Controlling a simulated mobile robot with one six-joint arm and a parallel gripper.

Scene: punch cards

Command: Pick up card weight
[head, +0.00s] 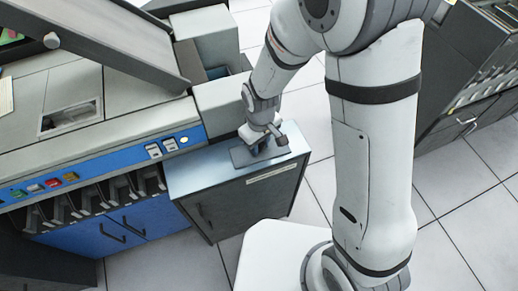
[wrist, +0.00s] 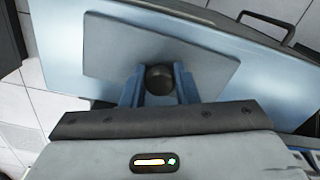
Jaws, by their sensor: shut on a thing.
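The card weight is a flat grey plate (head: 248,154) with a dark round knob. It lies over the light top of a low grey cabinet. In the wrist view the plate (wrist: 110,45) spreads out beyond the fingers, and the dark knob (wrist: 160,78) sits between them. My gripper (head: 263,139) is over the plate in the head view. In the wrist view my gripper (wrist: 159,85) has its two blue fingers shut on the knob, one on each side. I cannot tell whether the plate touches the cabinet top.
The low cabinet (head: 237,205) stands beside a blue and grey card machine (head: 110,165) with coloured buttons and card slots. Grey box-shaped machine parts (head: 222,105) rise behind the cabinet. Another dark cabinet (head: 470,85) stands at the right. Tiled floor (head: 455,215) is clear at the right.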

